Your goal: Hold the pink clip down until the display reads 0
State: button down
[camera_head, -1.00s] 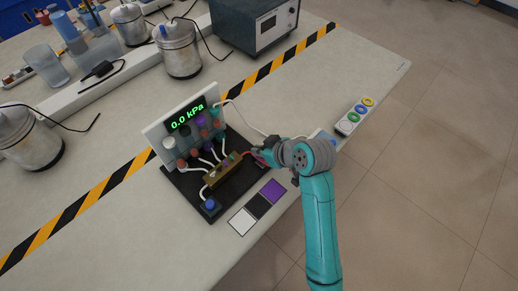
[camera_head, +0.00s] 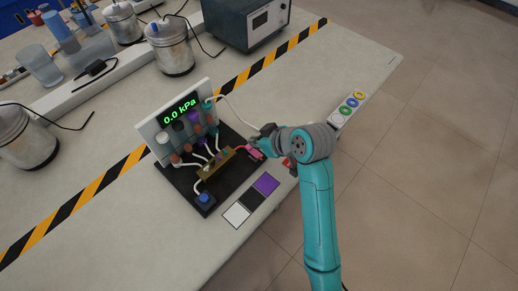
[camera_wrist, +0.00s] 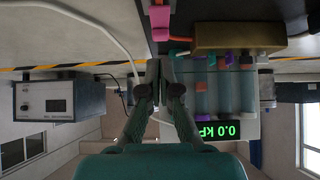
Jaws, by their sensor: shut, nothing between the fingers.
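The pink clip (camera_head: 256,151) sits at the right end of the brass block (camera_head: 216,164) on the black base. It also shows at the top of the wrist view (camera_wrist: 160,22). The display (camera_head: 181,110) reads 0.0 kPa in green; it appears upside down in the wrist view (camera_wrist: 217,131). My gripper (camera_head: 262,137) is just beyond the clip, close to it. In the wrist view its fingertips (camera_wrist: 160,68) are together and empty, with a small gap in the picture between them and the clip.
Colored bottles and white tubes (camera_head: 203,160) crowd the panel. A blue button (camera_head: 204,199) is at the base's front corner. White, black and purple squares (camera_head: 266,184) lie in front. A strip with colored rings (camera_head: 347,107) lies right. A white hose (camera_head: 235,112) runs towards my gripper.

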jog(key=v, duration=1)
jog(key=shift+r, duration=0.3)
jog(key=s+d+f+m+t, duration=0.1)
jog(key=f, duration=0.2)
jog(key=s+d+f+m+t, duration=0.1)
jog(key=s+d+f+m, duration=0.1)
jog(key=f, duration=0.2)
jog(key=s+d+f+m, duration=0.1)
jog(key=f, duration=0.2)
jog(key=shift+s+d+f+t+h, duration=0.15)
jog(key=shift+s+d+t+h, duration=0.15)
jog(key=shift+t+h, duration=0.1)
jog(key=s+d+f+m+t+h, duration=0.25)
jog(key=s+d, duration=0.25)
jog(key=s, duration=0.4)
jog(key=s+d+f+m+t+h, duration=0.25)
jog(key=s+d, duration=0.35)
jog(key=s, duration=0.4)
jog(key=s+d+r, duration=0.1)
jog(key=s+r, duration=0.2)
jog(key=s, duration=0.3)
jog(key=s+r+m+t+h, duration=0.1)
jog(key=s+r, duration=0.2)
jog(key=s, duration=0.3)
jog(key=shift+d+r, duration=0.4)
